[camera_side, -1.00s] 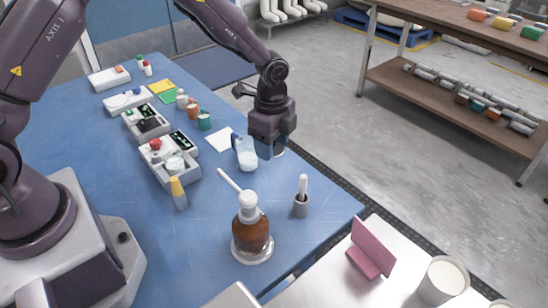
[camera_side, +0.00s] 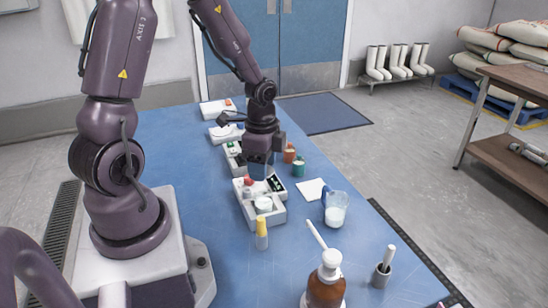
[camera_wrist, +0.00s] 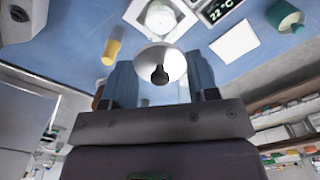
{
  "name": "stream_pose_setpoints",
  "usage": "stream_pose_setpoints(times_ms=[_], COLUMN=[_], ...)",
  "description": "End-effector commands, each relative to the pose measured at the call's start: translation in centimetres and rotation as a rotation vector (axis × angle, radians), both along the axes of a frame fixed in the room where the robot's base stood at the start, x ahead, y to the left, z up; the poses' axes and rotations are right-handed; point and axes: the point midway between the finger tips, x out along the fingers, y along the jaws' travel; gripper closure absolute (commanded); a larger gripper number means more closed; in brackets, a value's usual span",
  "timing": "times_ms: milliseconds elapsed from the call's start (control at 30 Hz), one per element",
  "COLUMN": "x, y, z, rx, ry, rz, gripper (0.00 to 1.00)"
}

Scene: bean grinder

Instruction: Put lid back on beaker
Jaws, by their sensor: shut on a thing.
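My gripper (camera_side: 260,168) is above the bench devices in the side view, left of and behind the clear beaker (camera_side: 335,210), which stands upright on the blue table and has white contents. In the wrist view my blue fingers (camera_wrist: 160,82) are shut on the lid (camera_wrist: 152,54), a pale round disc with a dark knob. The lid is hard to make out in the side view. A small whitish round vessel (camera_side: 264,203) sits on the device below and in front of my gripper; it also shows beyond the lid in the wrist view (camera_wrist: 160,17).
A yellow-capped bottle (camera_side: 262,233) stands in front of the devices. A white square (camera_side: 312,189) lies near the beaker. Orange (camera_side: 289,153) and green (camera_side: 298,166) cups stand behind. A brown bottle (camera_side: 325,290) and a grey mortar (camera_side: 381,275) with pestle are in front.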

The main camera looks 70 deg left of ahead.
Motion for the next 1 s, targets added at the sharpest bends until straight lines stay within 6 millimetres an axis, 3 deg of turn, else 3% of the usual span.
stream_pose_setpoints(times_ms=[533, 1000], x=[0.0, 0.1], y=[0.0, 0.0], z=[-4.9, -6.0], rx=[-0.002, -0.001], ry=[0.003, 0.001], rz=[0.000, -0.001], gripper=[0.69, 0.69])
